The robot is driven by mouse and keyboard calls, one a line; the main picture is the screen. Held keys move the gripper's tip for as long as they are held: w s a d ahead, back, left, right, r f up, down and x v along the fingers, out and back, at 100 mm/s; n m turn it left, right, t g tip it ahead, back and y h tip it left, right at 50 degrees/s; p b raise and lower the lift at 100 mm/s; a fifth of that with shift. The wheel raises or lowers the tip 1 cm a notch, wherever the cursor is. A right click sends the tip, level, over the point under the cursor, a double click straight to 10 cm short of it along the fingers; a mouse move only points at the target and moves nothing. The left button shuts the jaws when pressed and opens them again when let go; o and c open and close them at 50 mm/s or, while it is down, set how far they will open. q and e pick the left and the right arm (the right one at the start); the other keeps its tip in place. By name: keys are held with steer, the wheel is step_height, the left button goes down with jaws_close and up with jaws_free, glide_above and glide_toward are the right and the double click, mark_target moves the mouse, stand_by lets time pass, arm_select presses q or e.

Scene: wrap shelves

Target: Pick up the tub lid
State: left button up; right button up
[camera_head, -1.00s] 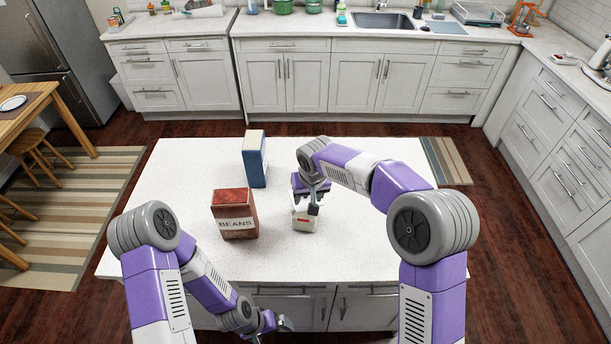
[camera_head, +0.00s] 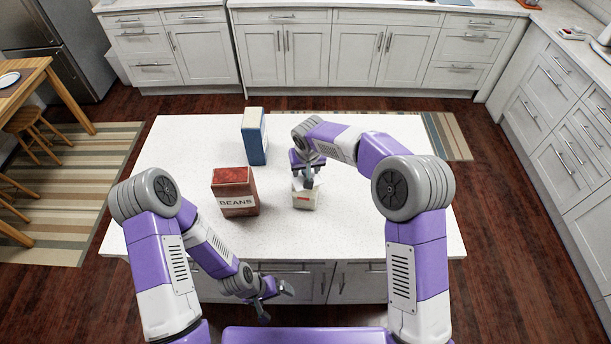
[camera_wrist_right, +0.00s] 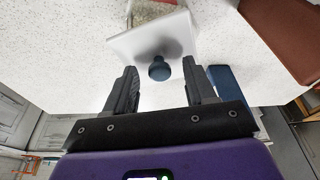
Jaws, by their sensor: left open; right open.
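The tub (camera_head: 306,201), white with a red mark on its front, stands on the counter right of the beans box. Its lid (camera_wrist_right: 125,45) is a pale square plate with a round dark blue knob (camera_wrist_right: 159,71), seen in the right wrist view. My right gripper (camera_head: 309,182) is over the tub in the head view, hiding part of its top. In the wrist view it is open, with its fingers (camera_wrist_right: 160,78) on either side of the knob and gaps on both sides. My left gripper (camera_head: 276,302) is open and empty, low beyond the counter's front edge.
The red beans box (camera_head: 238,193) stands left of the tub. A blue and white box (camera_head: 255,137) stands behind it. The white counter (camera_head: 400,225) is clear to the right of the tub. Cabinets line the back and right.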

steer(key=shift+c, duration=0.5)
jaws_close()
